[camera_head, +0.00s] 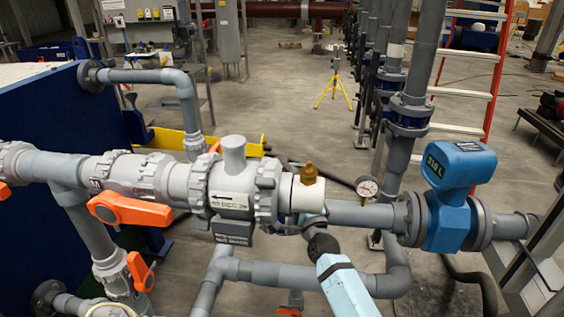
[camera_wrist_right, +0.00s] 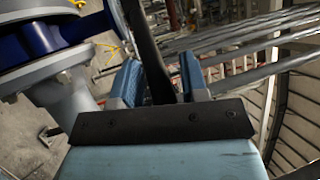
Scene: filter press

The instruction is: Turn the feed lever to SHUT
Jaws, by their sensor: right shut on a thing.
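My right gripper (camera_wrist_right: 158,82) is shut on a dark, bar-shaped handle (camera_wrist_right: 146,45); its blue fingers are on either side of it in the wrist view. In the head view my right gripper (camera_head: 322,250) reaches up from the bottom, just below the grey pipe and left of the blue flow meter. The handle's joint to its valve is hidden, and I cannot read an OPEN or SHUT mark. Two orange levers show at left: one (camera_head: 130,211) lies along the main pipe, a smaller one (camera_head: 140,271) is tilted on the pipe below. My left gripper is not in view.
A brass fitting (camera_head: 308,174) and a round gauge (camera_head: 367,187) stand on the main pipe close to my right gripper. The blue flow meter (camera_head: 453,205) is to the right. Lower grey pipes (camera_head: 275,274) run beneath. Open floor (camera_head: 285,100) lies behind the pipework.

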